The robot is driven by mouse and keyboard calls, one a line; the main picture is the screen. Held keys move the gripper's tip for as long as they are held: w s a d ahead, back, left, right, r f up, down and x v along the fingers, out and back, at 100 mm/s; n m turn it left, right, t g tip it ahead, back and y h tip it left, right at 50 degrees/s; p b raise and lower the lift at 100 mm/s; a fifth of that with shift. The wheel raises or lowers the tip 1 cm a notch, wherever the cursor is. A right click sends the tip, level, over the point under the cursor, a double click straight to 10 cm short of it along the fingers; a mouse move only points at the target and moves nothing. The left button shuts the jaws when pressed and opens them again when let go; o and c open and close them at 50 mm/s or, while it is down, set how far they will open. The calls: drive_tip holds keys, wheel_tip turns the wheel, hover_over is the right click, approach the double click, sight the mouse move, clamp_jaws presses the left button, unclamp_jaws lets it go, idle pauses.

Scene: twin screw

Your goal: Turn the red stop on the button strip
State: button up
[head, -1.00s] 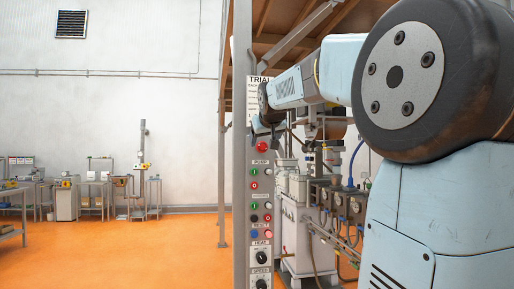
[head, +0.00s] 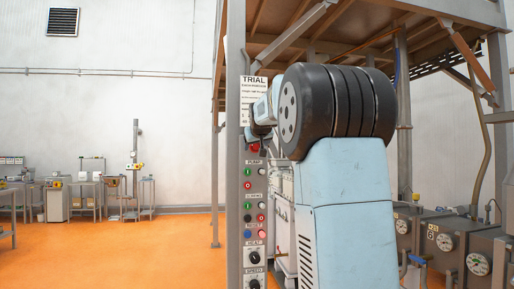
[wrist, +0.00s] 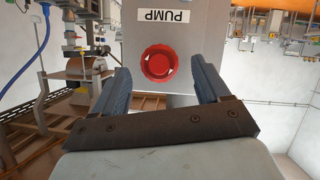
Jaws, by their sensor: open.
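The red stop (wrist: 159,64) is a round red knob on the grey button strip (wrist: 204,18), below the strip's end in the wrist view's upside-down picture of the PUMP label. In the wrist view my gripper (wrist: 158,70) is open, with one blue finger on each side of the stop and a visible gap at both sides. I cannot tell how deep the fingertips reach along it. In the head view my gripper (head: 259,136) is at the upper part of the strip (head: 255,215), and the stop (head: 254,147) shows only in part beneath it.
Green, red, black and blue buttons and two black dials (head: 253,254) run down the strip below the stop. A grey post (head: 235,120) stands just left of it. Machines with gauges (head: 447,242) stand at the right. Orange floor lies open at the left.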

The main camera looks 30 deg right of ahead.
drive_tip(key=shift+x, duration=1.4)
drive_tip(key=shift+c, duration=0.3)
drive_tip(key=c, duration=0.9)
drive_tip(key=shift+s+d, duration=0.1)
drive_tip(key=shift+d, duration=0.2)
drive_tip(key=shift+c, duration=0.4)
drive_tip(key=shift+a, duration=0.2)
drive_tip(key=m+y, duration=0.1)
drive_tip(key=m, duration=0.1)
drive_tip(key=shift+d+m+t+y, duration=0.15)
drive_tip(key=shift+m+t+y, duration=0.55)
drive_tip(key=shift+m+y, duration=0.5)
drive_tip(key=shift+m, duration=0.4)
